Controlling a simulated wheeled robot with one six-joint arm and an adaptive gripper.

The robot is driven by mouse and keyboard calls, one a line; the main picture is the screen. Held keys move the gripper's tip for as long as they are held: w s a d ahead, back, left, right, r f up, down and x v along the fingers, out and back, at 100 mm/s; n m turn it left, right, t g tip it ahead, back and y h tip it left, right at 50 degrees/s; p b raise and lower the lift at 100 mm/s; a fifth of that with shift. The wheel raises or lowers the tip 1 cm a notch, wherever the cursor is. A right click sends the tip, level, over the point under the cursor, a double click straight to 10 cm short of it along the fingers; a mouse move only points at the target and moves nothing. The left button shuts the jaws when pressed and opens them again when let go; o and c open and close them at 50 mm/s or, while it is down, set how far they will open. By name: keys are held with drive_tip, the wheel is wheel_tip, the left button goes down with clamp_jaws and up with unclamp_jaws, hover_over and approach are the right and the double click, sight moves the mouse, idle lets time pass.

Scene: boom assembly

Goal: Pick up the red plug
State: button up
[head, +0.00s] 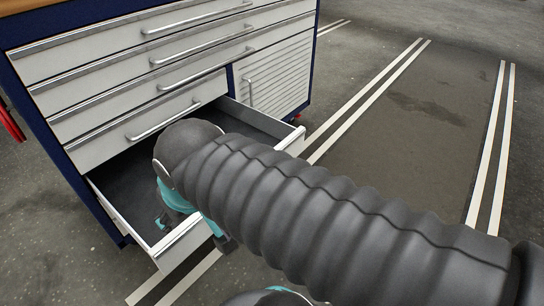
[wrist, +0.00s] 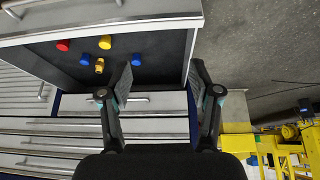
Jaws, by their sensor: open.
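The red plug (wrist: 63,45) lies on the dark floor of the open drawer, toward its left side in the wrist view. My gripper (wrist: 162,72) is open and empty, with its fingers spread at the drawer's right side. The red plug is well to the left of both fingers and apart from them. In the head view the open bottom drawer (head: 112,208) is partly covered by my arm, and the red plug cannot be seen there.
Near the red plug lie a yellow plug (wrist: 105,42), a blue plug (wrist: 85,60), a smaller yellow piece (wrist: 99,65) and another blue plug (wrist: 136,59). The closed drawers (head: 140,70) stand above. Open floor (head: 400,120) lies right of the cabinet.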

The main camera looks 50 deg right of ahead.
drive_tip(key=w+d+f+n+g+h+p, duration=0.1)
drive_tip(key=w+d+f+n+g+h, duration=0.2)
drive_tip(key=w, duration=0.5)
drive_tip(key=w+d+f+n+g+h+p, duration=0.1)
drive_tip(key=w+d+f+n+g+h, duration=0.2)
drive_tip(key=d, duration=0.7)
drive_tip(key=w+d+f+n+g+h+p, duration=0.1)
drive_tip(key=w+d+f+n+g+h, duration=0.1)
drive_tip(key=w+d+f+n+h, duration=0.4)
drive_tip(key=shift+w+d+f+n+g+h+p, duration=0.15)
drive_tip(key=shift+w+f+n, duration=0.3)
drive_tip(key=shift+w+f, duration=0.55)
drive_tip(key=shift+w+f+n+g+h+p, duration=0.1)
drive_tip(key=shift+w+f+n, duration=0.5)
drive_tip(key=shift+w, duration=0.7)
drive_tip(key=shift+w+d+f+n+g+h+p, duration=0.15)
drive_tip(key=shift+w+f+n, duration=0.2)
drive_tip(key=shift+w+f, duration=0.65)
drive_tip(key=shift+w+d, duration=0.1)
drive_tip(key=shift+w, duration=0.1)
drive_tip(key=x, duration=1.3)
drive_tip(key=shift+d+f, duration=0.1)
drive_tip(key=shift+d, duration=0.15)
drive_tip(key=c, duration=1)
